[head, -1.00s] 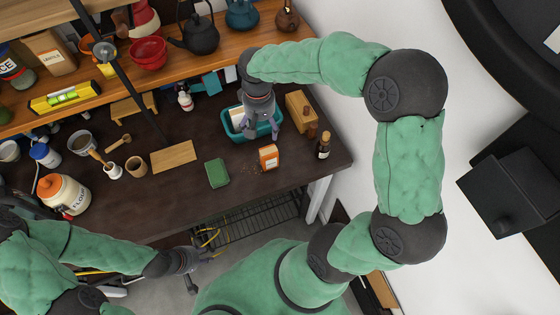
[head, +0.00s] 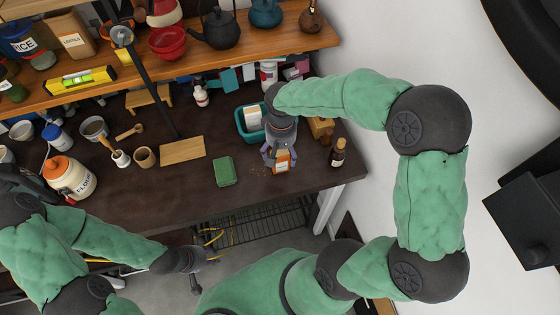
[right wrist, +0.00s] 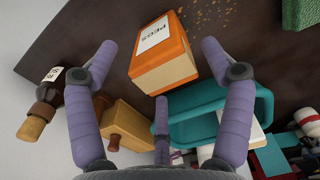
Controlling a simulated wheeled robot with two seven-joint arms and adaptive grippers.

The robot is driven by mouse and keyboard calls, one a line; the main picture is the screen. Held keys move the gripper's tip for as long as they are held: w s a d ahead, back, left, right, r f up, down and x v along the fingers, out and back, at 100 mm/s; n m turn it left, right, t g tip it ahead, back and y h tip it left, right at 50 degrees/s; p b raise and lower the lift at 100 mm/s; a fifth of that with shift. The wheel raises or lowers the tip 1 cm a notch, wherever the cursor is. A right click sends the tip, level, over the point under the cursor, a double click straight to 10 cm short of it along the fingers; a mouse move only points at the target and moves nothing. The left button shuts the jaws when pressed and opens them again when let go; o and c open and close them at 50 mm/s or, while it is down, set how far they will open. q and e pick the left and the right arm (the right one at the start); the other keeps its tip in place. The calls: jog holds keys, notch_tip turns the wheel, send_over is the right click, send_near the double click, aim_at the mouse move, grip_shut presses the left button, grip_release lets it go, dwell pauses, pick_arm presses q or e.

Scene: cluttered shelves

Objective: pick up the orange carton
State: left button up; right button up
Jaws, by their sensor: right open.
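The orange carton (head: 281,160) with a white label stands on the dark table near its front right. In the right wrist view the carton (right wrist: 164,60) shows its label reading "PEGS" and lies between the spread fingers. My right gripper (head: 278,153) is open around or just above the carton, its fingers on either side; contact cannot be told. It also shows in the right wrist view (right wrist: 155,62). My left gripper (head: 208,258) is low in front of the table, away from the carton; its fingers are too small to read.
A teal bin (head: 243,128) stands just behind the carton. A brown bottle (head: 338,154) and a wooden box (head: 321,129) are to its right. A green block (head: 224,171) and scattered crumbs lie left. A shelf (head: 200,60) runs behind.

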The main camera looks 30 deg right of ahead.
aim_at(282, 165)
notch_tip(282, 165, down, 4)
jog(key=shift+w+f+b, duration=0.1)
jog(key=shift+b, duration=0.5)
jog(key=shift+a, duration=0.1)
jog(key=c, duration=1.4)
jog(key=shift+r, duration=0.2)
